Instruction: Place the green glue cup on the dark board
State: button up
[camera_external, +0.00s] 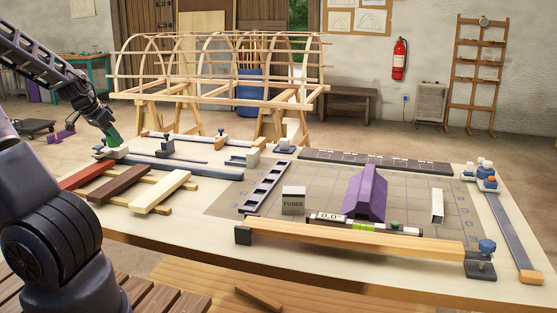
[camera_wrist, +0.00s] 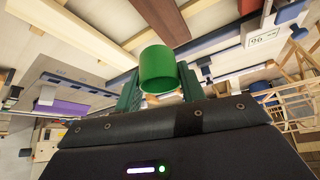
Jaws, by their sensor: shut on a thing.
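The green glue cup (camera_external: 113,138) is held between the fingers of my gripper (camera_external: 112,133), at the far left end of the bench. In the wrist view the cup (camera_wrist: 158,68) sits between the two fingertips of my gripper (camera_wrist: 160,85), which is shut on it. The dark brown board (camera_external: 120,183) lies between a red board (camera_external: 86,174) and a pale board (camera_external: 160,191), in front of the cup. In the wrist view the dark board (camera_wrist: 160,20) shows beyond the cup. Its top looks bare. A small white piece is just below the cup; whether they touch is unclear.
The boards lie across pale rails on the bench (camera_external: 150,225). Grey bars (camera_external: 180,168) lie behind them.

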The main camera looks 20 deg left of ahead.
notch_tip(320, 180, down, 12)
jog(key=shift+r, duration=0.2)
dwell(0.4)
jog(key=shift+f, duration=0.15)
jog(key=o, duration=0.9)
jog(key=shift+o, duration=0.2)
jog(key=v, duration=1.2)
